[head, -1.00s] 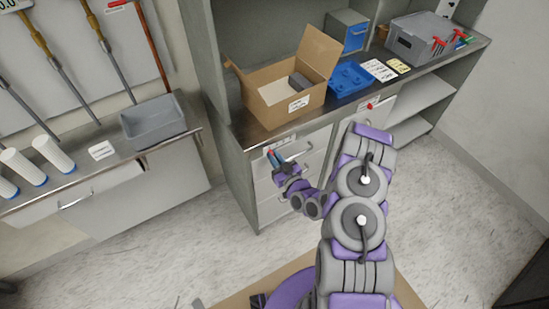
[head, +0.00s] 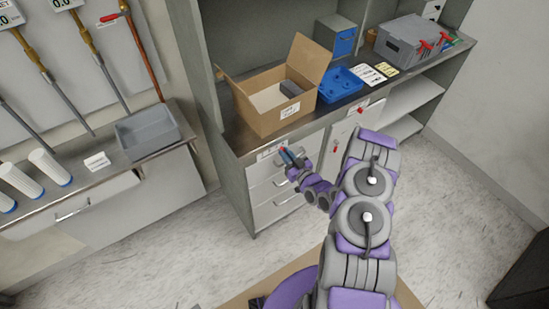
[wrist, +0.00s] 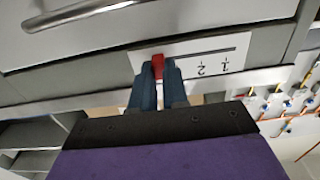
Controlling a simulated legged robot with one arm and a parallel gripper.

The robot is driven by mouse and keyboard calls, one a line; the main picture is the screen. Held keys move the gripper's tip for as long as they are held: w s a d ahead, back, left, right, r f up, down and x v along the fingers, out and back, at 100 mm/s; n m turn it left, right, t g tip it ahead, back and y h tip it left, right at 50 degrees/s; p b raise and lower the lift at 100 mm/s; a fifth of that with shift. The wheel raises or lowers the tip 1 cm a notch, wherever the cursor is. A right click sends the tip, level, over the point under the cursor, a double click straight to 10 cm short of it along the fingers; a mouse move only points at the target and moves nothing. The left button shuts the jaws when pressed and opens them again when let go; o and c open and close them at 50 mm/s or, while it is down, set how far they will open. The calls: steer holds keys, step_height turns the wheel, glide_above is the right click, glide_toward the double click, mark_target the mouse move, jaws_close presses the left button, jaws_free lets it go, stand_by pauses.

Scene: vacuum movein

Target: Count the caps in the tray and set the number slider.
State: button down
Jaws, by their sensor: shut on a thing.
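The number slider is a white plate (wrist: 210,58) with a dark slot and a red knob (wrist: 158,66), on the front of the cabinet under the counter. The digits 1 and 2 show upside down in the wrist view; the knob is left of the 2, and any mark behind my fingers is hidden. My gripper (wrist: 157,84) is shut on the red knob. In the head view my gripper (head: 287,157) is at the right part of the plate (head: 267,151). The blue tray (head: 325,97) stands on the counter with round blue caps in it, too small to count surely.
An open cardboard box (head: 262,123) stands left of the tray, above the drawers. White and yellow cards (head: 387,69) and a grey crate (head: 407,48) are to the right. A grey bin (head: 148,134) is on the left bench.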

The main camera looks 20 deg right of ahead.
steer(key=shift+w+d, duration=0.15)
steer(key=shift+d, duration=0.5)
steer(key=c, duration=1.5)
jaws_free()
steer(key=o, duration=0.4)
steer(key=shift+d, duration=0.25)
steer(key=shift+a, duration=0.15)
steer(key=shift+s, duration=0.55)
steer(key=p+v, duration=0.1)
steer(key=v, duration=0.4)
steer(key=p+v, duration=0.1)
steer(key=v, duration=0.5)
steer(key=p+v, duration=0.1)
steer(key=v, duration=0.4)
steer(key=shift+s+d, duration=0.1)
steer(key=shift+d, duration=0.25)
